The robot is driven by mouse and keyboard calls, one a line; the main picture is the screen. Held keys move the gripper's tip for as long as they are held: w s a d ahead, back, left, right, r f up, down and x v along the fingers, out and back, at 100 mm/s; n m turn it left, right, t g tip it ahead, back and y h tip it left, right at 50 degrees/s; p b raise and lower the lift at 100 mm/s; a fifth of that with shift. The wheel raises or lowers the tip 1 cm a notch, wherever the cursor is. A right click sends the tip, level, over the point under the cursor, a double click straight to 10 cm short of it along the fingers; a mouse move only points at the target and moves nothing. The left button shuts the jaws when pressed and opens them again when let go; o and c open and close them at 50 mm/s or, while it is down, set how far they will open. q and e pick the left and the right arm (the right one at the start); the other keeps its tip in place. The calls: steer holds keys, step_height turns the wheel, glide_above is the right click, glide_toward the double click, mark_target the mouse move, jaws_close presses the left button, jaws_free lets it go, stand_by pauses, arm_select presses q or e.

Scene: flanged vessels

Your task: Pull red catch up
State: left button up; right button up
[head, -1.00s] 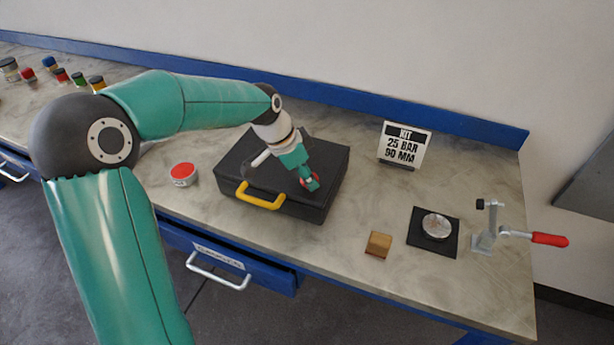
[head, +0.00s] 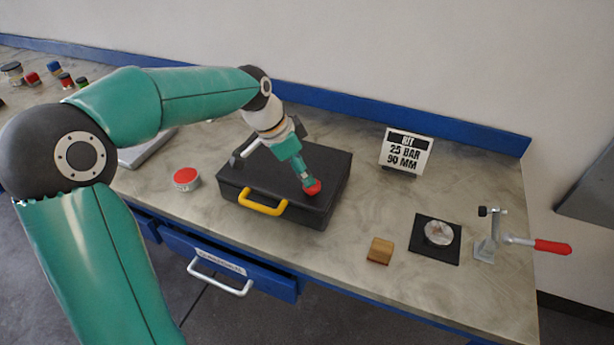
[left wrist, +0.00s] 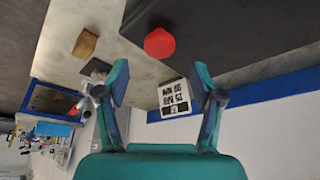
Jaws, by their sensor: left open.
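The red catch (head: 312,187) is a small red piece on the front right part of the black case (head: 331,168). The left wrist view shows the catch (left wrist: 159,43) as a rounded red shape at the edge of the dark case (left wrist: 225,25). My left gripper (head: 306,183) points down at the catch from above and behind. In the left wrist view the gripper's fingers (left wrist: 160,78) are open and empty, with the catch just beyond their tips, roughly centred between them. Whether they touch it cannot be told. My right gripper is not in view.
The case has a yellow handle (head: 262,204) at its front. A red-topped tin (head: 186,179) stands left of it. A sign (head: 405,152), wooden block (head: 380,250), metal piece on a black pad (head: 439,233) and red-handled clamp (head: 552,247) are to the right.

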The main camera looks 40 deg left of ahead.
arm_select(q)
steer(key=v, duration=0.7)
steer(key=shift+f, duration=0.1)
